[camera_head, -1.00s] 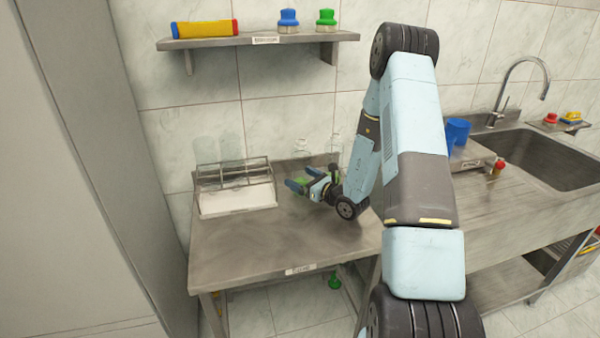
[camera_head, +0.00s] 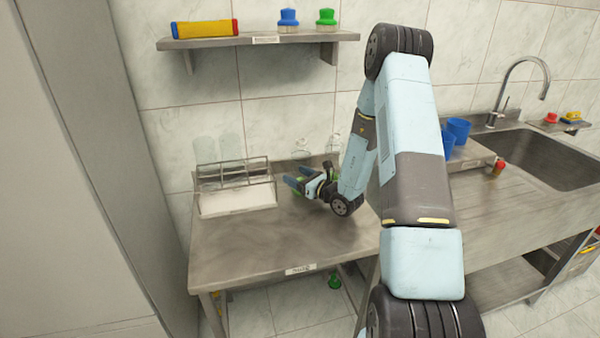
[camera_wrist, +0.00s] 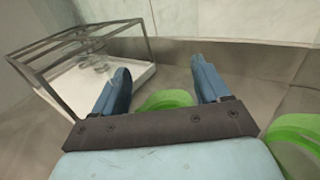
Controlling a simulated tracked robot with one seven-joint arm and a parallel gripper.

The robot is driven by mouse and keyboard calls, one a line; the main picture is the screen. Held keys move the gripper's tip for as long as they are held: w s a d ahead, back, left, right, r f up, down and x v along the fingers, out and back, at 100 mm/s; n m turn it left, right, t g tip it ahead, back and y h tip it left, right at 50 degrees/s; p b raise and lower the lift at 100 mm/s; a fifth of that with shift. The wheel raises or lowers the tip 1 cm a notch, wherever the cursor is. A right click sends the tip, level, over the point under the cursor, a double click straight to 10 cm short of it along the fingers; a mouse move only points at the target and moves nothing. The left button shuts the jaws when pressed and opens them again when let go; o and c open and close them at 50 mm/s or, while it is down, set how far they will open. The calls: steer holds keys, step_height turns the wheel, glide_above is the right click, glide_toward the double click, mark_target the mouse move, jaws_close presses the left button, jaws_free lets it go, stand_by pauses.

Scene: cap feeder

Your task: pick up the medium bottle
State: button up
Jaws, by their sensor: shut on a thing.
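My gripper (camera_head: 294,184) is low over the left steel table. In the wrist view its two blue fingers (camera_wrist: 162,82) stand apart, shut on a clear bottle with a green ring-like part (camera_wrist: 166,99) between them. The bottle's glass is almost invisible there. In the head view a faint clear bottle top (camera_head: 302,147) shows above the gripper. I take the held one as the medium bottle, but its size is hard to judge. A second green ring (camera_wrist: 296,128) lies to the right of the fingers in the wrist view. Another clear bottle top (camera_head: 334,143) shows behind my arm.
A wire rack with a white tray (camera_head: 238,200) stands left of the gripper, with clear glasses (camera_head: 205,150) behind. A wall shelf (camera_head: 265,40) hangs above. Blue cups (camera_head: 459,128) and a sink (camera_head: 548,158) are to the right. The table's front (camera_head: 265,240) is clear.

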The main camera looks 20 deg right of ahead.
mark_target(310, 157)
steer(key=shift+r, duration=0.45)
step_height(310, 157, up, 2)
steer(key=shift+r, duration=0.1)
steer(key=s+d+r, duration=0.1)
steer(key=r, duration=0.1)
steer(key=s+d+r, duration=0.1)
steer(key=r, duration=0.1)
steer(key=s+d+r, duration=0.1)
steer(key=shift+s+r, duration=0.4)
steer(key=s+d+r, duration=0.5)
steer(key=s+r, duration=0.2)
steer(key=r, duration=0.2)
steer(key=shift+d, duration=0.35)
steer(key=shift+s, duration=0.1)
